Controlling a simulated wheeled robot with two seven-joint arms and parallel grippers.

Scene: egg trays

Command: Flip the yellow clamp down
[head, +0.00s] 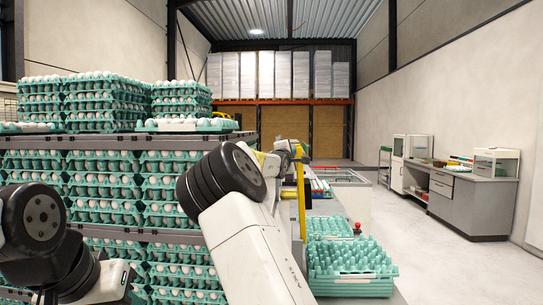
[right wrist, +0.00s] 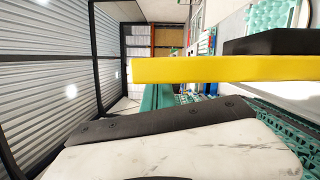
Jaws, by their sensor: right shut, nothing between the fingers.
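The yellow clamp (head: 301,200) stands upright as a narrow bar beside the egg rack in the head view, with a short piece sticking out to the left. In the right wrist view a long yellow bar (right wrist: 220,68) of it crosses the picture close to the camera. My right gripper (head: 297,153) is at the upper part of the clamp, partly hidden behind my forearm. It is shut with nothing held; whether it touches the clamp cannot be told. My left arm is at the lower left, and its gripper is out of view.
A rack (head: 60,142) full of egg trays fills the left. Green empty trays (head: 352,288) are stacked at lower right, on and beside the conveyor. A grey workbench (head: 480,205) stands along the right wall, with clear floor before it.

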